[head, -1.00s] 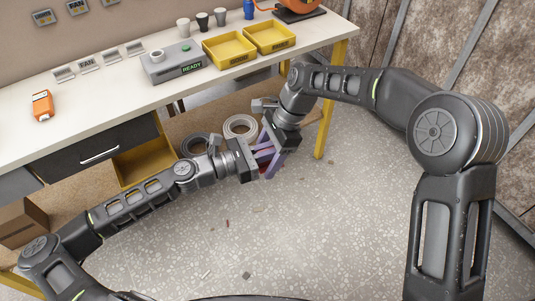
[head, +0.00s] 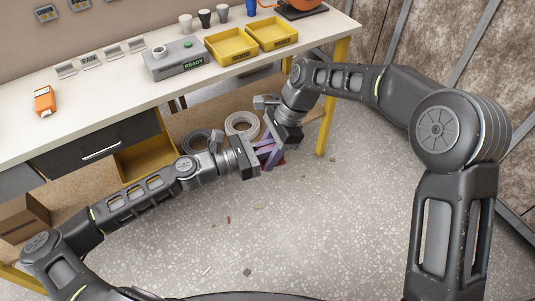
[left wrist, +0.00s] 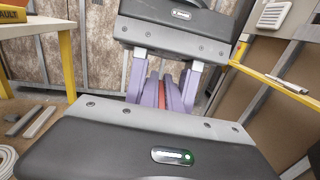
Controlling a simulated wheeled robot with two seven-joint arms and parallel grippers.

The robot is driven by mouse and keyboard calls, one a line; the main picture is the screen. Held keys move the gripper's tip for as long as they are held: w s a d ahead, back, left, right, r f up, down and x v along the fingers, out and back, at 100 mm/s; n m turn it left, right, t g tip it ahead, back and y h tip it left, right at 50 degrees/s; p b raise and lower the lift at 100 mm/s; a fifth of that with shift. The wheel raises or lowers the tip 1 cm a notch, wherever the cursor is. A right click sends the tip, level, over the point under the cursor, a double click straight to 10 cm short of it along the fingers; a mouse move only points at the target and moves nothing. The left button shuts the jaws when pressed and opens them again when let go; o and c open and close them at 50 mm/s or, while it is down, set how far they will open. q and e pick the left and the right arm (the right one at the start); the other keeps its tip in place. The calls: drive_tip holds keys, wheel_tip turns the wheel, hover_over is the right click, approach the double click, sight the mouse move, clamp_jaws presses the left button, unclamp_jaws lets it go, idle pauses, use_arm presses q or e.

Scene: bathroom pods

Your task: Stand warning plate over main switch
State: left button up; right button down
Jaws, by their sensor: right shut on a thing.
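My right gripper (head: 272,152) is shut on a dark red piece (head: 281,160) beside its purple fingers, over the floor in front of the bench. The piece is mostly hidden, so I cannot tell whether it is the warning plate. My left gripper (head: 257,161) meets the right one there. In the left wrist view a red strip (left wrist: 162,94) shows between purple fingers. I cannot tell whether the left jaws hold it. Several small plates stand at the back of the bench, one lettered FAN (head: 91,60). I cannot make out which thing is the main switch.
The white bench (head: 110,105) carries a grey READY box (head: 175,62), two yellow trays (head: 230,60), cups and an orange device (head: 45,100). Its yellow leg (head: 325,135) stands close to my right gripper. Coils (head: 241,124) lie beneath.

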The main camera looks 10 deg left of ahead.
use_arm(q)
drive_tip(key=o, duration=0.3)
drive_tip(key=shift+a, duration=0.1)
drive_tip(key=shift+o, duration=0.2)
drive_tip(key=shift+s+a, duration=0.1)
drive_tip(key=shift+a, duration=0.2)
drive_tip(key=v, duration=1.1)
drive_tip(key=shift+s, duration=0.15)
